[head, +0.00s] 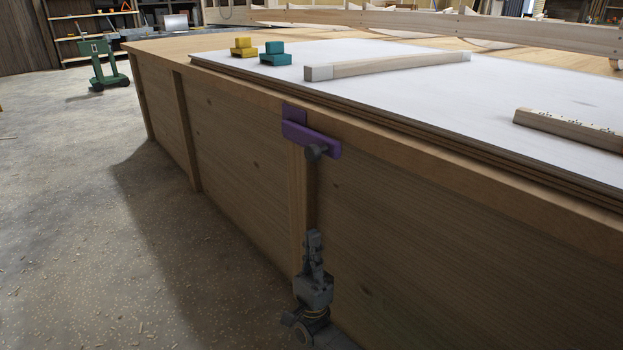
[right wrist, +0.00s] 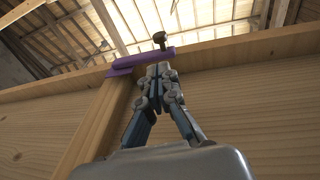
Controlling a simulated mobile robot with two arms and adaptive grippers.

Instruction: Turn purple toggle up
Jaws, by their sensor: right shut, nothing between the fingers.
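The purple toggle (head: 308,136) is mounted on the side of the large wooden bench, just under its top edge. Its bar lies along the edge, with a dark round knob (head: 316,152) at its right end. In the right wrist view the toggle (right wrist: 125,66) is above and ahead, with the knob (right wrist: 160,38) sticking up at its right end. My right gripper (head: 314,234) is below the knob, in front of the bench side, pointing up. Its fingers are shut and empty, apart from the toggle in the head view. In the right wrist view the fingertips (right wrist: 158,70) appear just under the bar's right end.
The wooden bench (head: 235,125) has a vertical post below the toggle. White sheets (head: 420,100) lie on top with a yellow block (head: 244,50), a teal block (head: 275,57) and wooden beams (head: 385,66). A green stand (head: 100,62) is far left. The floor left of the bench is clear apart from shavings.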

